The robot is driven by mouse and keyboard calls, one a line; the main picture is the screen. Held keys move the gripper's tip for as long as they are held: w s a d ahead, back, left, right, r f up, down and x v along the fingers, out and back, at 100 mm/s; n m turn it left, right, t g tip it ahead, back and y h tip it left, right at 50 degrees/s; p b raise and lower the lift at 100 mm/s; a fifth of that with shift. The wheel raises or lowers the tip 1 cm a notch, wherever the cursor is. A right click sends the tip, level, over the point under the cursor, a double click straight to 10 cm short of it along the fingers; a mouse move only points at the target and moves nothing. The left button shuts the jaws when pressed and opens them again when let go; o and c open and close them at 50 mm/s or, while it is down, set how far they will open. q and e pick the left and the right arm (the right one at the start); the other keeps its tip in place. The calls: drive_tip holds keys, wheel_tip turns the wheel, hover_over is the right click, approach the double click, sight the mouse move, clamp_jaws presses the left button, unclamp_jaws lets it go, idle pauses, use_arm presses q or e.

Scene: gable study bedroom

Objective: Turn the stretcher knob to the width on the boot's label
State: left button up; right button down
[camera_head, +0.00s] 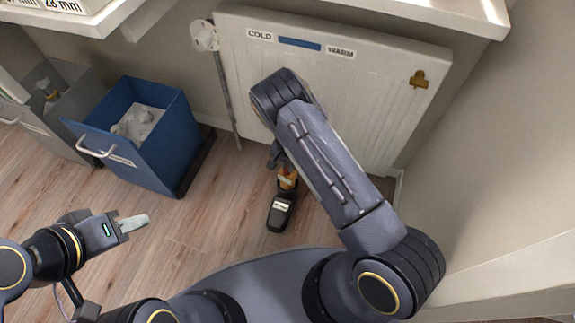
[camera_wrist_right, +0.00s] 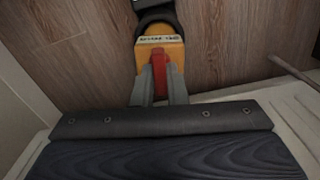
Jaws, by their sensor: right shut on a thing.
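A black boot (camera_head: 278,214) stands on the wood floor below my right arm, with a small pale label too small to read. An orange-yellow stretcher block (camera_head: 288,180) sits at the boot's opening. In the right wrist view the yellow block (camera_wrist_right: 176,50) carries a white label with upside-down print that I cannot read surely. A red knob (camera_wrist_right: 159,66) stands up from it. My right gripper (camera_wrist_right: 160,78) is shut on the red knob, a finger on each side. My left gripper (camera_head: 134,222) hangs over bare floor, away from the boot; its finger gap is unclear.
A blue open bin (camera_head: 172,160) with crumpled paper and a grey bin (camera_head: 62,135) stand at the left. A white radiator (camera_head: 385,110) marked COLD and WARM is close behind my right arm, with a valve and pipe (camera_head: 226,90) beside it. The floor between bins and boot is clear.

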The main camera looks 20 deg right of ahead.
drive_tip(key=c, duration=1.4)
unclamp_jaws()
drive_tip(key=shift+c, duration=0.2)
wheel_tip(320, 180, up, 8)
drive_tip(key=p, duration=0.2)
drive_tip(key=shift+f+p, duration=0.1)
drive_tip(key=shift+p, duration=0.3)
